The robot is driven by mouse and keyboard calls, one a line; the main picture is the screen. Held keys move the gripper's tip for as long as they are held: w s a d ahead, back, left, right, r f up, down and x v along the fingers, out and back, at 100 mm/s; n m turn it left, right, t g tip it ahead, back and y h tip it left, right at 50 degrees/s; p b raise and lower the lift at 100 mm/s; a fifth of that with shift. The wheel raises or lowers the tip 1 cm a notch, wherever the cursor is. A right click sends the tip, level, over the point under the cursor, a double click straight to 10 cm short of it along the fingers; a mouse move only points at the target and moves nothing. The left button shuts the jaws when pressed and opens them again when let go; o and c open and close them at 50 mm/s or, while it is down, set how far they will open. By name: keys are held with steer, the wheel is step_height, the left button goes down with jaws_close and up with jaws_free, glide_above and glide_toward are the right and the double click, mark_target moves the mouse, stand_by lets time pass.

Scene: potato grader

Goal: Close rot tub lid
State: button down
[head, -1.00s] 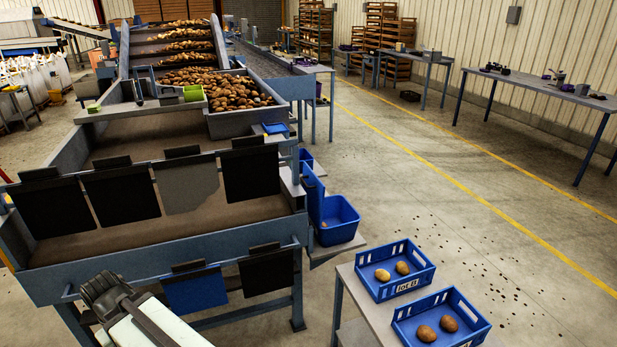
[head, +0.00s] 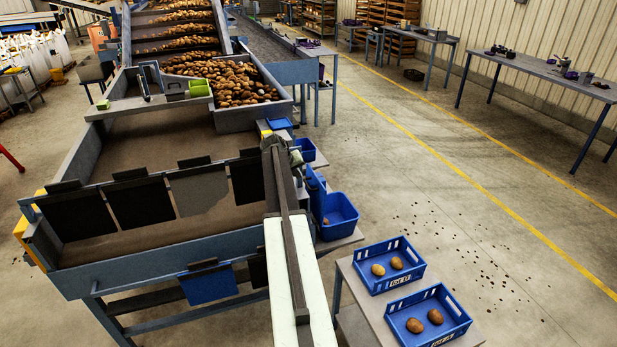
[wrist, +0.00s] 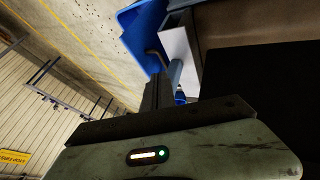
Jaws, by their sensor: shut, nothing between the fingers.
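The rot tub (head: 341,212) is a blue open tub on a small shelf at the right side of the grader. Its blue lid (head: 315,194) stands upright along the tub's left edge, so the tub is open. A small potato-like piece shows inside. My gripper (head: 273,142) is shut and empty. In the head view it appears up and left of the lid, over the grader's right edge. In the wrist view the shut fingers (wrist: 156,90) point toward a blue panel or tub (wrist: 143,33), with no contact that I can make out.
Dark flaps (head: 141,202) hang along the grader's front. Another blue bin (head: 305,150) sits behind the lid. Two blue crates with potatoes, the rear one (head: 389,283) and the front one (head: 428,335), stand on a low table at the right.

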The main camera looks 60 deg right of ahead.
steer(key=b, duration=0.8)
glide_toward(317, 185)
steer(key=w+f, duration=0.1)
steer(key=f, duration=0.1)
steer(key=w+f, duration=0.1)
steer(key=f, duration=0.1)
steer(key=shift+w+a+f, duration=0.1)
steer(key=shift+w+a, duration=0.15)
steer(key=shift+w, duration=0.1)
steer(key=s+d, duration=0.2)
steer(key=d, duration=0.1)
steer(key=shift+s+d, duration=0.25)
steer(key=shift+d, duration=0.05)
